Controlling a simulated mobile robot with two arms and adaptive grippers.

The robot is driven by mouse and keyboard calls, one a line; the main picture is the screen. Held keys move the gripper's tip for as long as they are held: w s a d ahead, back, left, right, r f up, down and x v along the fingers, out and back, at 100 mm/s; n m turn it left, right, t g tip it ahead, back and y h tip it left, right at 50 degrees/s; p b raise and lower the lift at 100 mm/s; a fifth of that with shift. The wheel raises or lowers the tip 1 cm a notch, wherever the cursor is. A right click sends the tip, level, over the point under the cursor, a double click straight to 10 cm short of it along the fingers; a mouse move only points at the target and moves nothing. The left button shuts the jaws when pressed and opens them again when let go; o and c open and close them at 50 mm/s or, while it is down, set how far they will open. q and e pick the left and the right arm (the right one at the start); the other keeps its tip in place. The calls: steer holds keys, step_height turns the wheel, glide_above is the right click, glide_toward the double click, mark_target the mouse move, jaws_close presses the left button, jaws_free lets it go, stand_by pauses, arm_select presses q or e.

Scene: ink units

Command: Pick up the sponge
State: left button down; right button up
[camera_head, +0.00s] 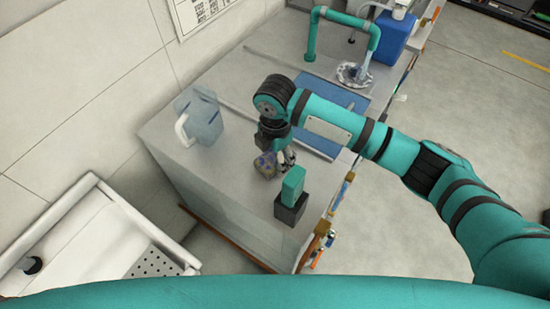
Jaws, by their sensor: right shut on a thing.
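The sponge is at the fingers' left side, low over the counter top. I cannot tell whether it still touches the counter. Part of it is hidden by the fingers. My left gripper is not in view.
On the grey counter (230,150), a teal block (293,182) on a dark box (290,210) stands close to the right gripper. A clear bluish pitcher (200,116) stands left. A teal faucet (342,22) and blue container (395,38) are at the back.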

step_height(320, 180, up, 10)
steer(key=shift+r+b, duration=0.1)
steer(key=shift+b, duration=0.5)
